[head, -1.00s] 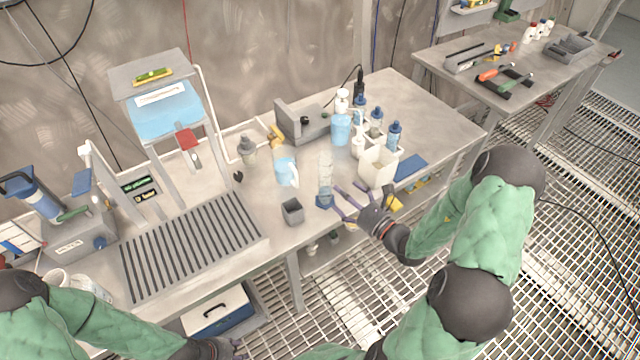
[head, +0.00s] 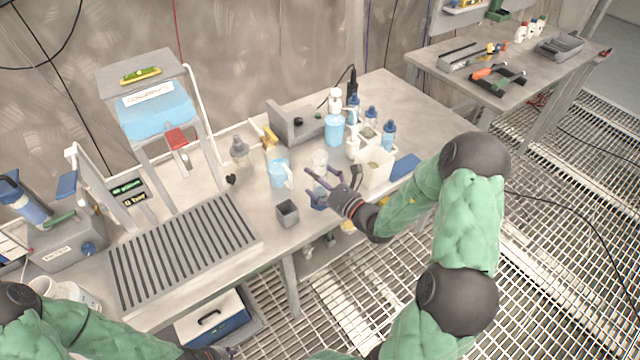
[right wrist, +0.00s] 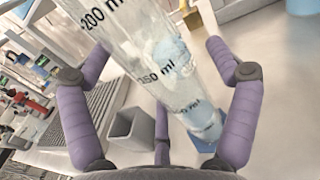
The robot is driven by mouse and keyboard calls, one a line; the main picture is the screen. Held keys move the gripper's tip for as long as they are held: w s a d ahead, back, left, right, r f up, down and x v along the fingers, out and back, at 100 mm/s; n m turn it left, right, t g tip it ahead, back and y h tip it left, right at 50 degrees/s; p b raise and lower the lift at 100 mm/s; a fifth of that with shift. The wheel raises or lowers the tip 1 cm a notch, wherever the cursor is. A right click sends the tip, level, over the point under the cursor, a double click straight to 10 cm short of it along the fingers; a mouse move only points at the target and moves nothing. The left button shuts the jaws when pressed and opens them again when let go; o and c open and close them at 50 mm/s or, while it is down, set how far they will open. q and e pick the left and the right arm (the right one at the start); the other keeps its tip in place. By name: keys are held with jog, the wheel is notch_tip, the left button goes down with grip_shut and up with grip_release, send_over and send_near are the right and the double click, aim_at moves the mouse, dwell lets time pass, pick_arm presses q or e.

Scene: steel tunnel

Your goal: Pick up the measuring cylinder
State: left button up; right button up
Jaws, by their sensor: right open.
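The measuring cylinder (head: 320,159) stands on the bench near its front edge, clear with a blue base. In the right wrist view the cylinder (right wrist: 158,68) fills the middle, with printed ml marks and a blue foot. My right gripper (head: 312,186) is open at the cylinder, its purple fingers partly hiding it. In the right wrist view the fingers of the right gripper (right wrist: 158,85) are spread on either side of the cylinder, with visible gaps. My left gripper (head: 222,353) barely shows at the bottom edge, and its fingers are too cut off to read.
A grey square cup (head: 288,214) stands left of the cylinder by the front edge. A blue jug (head: 279,173) is behind and left. A white container (head: 376,168) and several bottles stand to the right. A slatted grey rack (head: 180,255) covers the bench's left part.

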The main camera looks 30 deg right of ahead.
aim_at(323, 173)
jog(key=shift+c, duration=0.3)
jog(key=c, duration=1.3)
jog(key=shift+r, duration=0.1)
notch_tip(323, 173, up, 4)
jog(key=shift+d+f+p, duration=0.1)
jog(key=shift+f+p, duration=0.1)
jog(key=shift+p, duration=0.9)
jog(key=s+a+r+p, duration=0.5)
jog(key=s+r, duration=0.4)
jog(key=s, duration=0.3)
jog(key=shift+s+a+r, duration=0.15)
jog(key=shift+s+a, duration=0.2)
jog(key=shift+a, duration=0.15)
